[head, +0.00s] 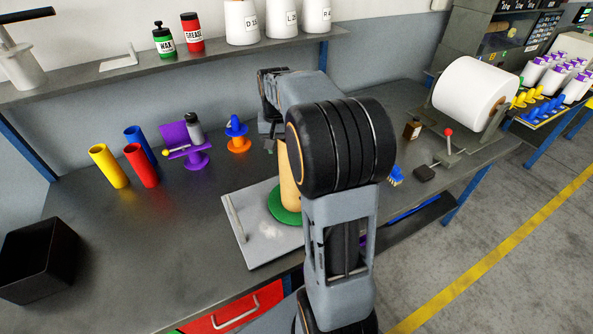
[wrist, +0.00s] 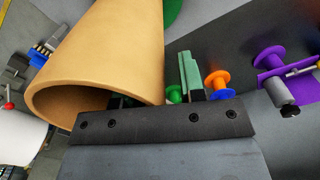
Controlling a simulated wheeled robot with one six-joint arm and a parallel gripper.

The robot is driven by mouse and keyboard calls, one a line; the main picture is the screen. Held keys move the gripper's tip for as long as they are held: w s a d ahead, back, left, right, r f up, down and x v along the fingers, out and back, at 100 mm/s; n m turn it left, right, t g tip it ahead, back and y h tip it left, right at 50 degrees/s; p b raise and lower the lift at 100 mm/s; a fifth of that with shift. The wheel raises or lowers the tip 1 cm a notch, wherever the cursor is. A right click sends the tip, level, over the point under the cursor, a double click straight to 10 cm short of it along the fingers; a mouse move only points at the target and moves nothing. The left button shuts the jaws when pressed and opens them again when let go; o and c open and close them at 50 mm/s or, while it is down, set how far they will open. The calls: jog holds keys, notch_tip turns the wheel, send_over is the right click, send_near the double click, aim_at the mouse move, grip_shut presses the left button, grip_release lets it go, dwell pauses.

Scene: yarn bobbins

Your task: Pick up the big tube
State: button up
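The big tube is a tan tube (head: 288,185) standing upright on a round green base (head: 287,207) on a grey plate. My arm hides its upper right side. In the wrist view the tube (wrist: 100,50) fills the upper left, with its open rim towards the camera. My gripper (wrist: 157,97) is at this rim. One finger with a pale green pad stands outside the tube, to its right, with a gap to the wall. The other finger is mostly hidden in the dark mouth of the tube. The gripper looks open, with the wall between its fingers.
Yellow (head: 108,166), red (head: 141,165) and blue (head: 138,142) tubes stand left on the bench. A purple holder (head: 190,150) and an orange and blue spool (head: 238,140) stand behind the plate (head: 250,240). A black bin (head: 38,260) is front left. A white roll (head: 475,93) is right.

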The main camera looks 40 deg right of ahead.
grip_shut()
dwell(0.3)
dwell(0.3)
